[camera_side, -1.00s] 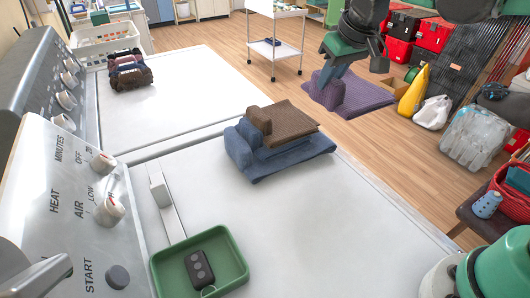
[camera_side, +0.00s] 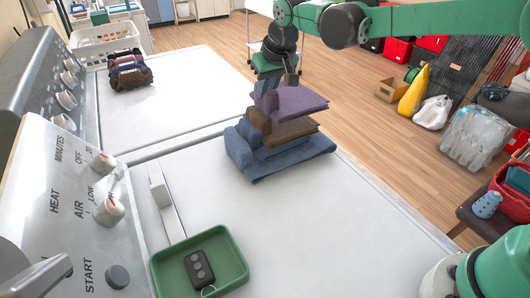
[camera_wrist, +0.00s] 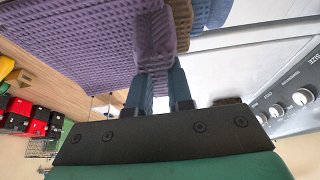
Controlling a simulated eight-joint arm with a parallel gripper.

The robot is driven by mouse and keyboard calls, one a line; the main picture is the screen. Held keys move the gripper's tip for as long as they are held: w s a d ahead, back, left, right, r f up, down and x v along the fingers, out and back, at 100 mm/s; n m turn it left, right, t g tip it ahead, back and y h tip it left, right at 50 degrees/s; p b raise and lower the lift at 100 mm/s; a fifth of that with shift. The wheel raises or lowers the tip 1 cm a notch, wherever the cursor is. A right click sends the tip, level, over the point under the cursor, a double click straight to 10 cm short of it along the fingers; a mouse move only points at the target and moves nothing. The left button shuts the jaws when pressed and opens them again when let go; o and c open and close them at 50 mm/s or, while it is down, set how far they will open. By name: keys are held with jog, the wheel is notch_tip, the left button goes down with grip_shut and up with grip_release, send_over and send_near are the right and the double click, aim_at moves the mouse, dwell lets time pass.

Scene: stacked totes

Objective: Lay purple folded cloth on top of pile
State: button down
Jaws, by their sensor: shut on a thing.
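The purple folded cloth (camera_side: 298,103) is over the pile, with its thick folded edge toward the left. It also shows large in the wrist view (camera_wrist: 80,45). My gripper (camera_side: 264,98) is shut on that folded edge, and both fingers pinch it in the wrist view (camera_wrist: 156,82). The pile below has a brown folded cloth (camera_side: 292,132) on top of a blue folded cloth (camera_side: 300,166). The purple cloth sits roughly level and lined up with the brown one. I cannot tell whether they touch. Part of the brown cloth's top is hidden.
The pile stands on a white appliance top (camera_side: 340,215) near its far right edge. A green tray (camera_side: 238,256) with a dark key fob is at the front. A row of dark rolled cloths (camera_side: 130,77) lies at the back left. The surface around the pile is clear.

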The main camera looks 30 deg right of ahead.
jog(key=shift+f, duration=1.4)
jog(key=shift+f, duration=0.15)
jog(key=c, duration=0.8)
grip_release()
jog(key=v, duration=1.2)
jog(key=s+d+f+t, duration=0.1)
jog(key=s+d+f, duration=0.2)
jog(key=s, duration=0.5)
jog(key=s+d+f+t, duration=0.1)
jog(key=s+d+f, duration=0.2)
jog(key=s, duration=0.5)
jog(key=shift+d+f+t, duration=0.3)
jog(key=shift+f, duration=0.4)
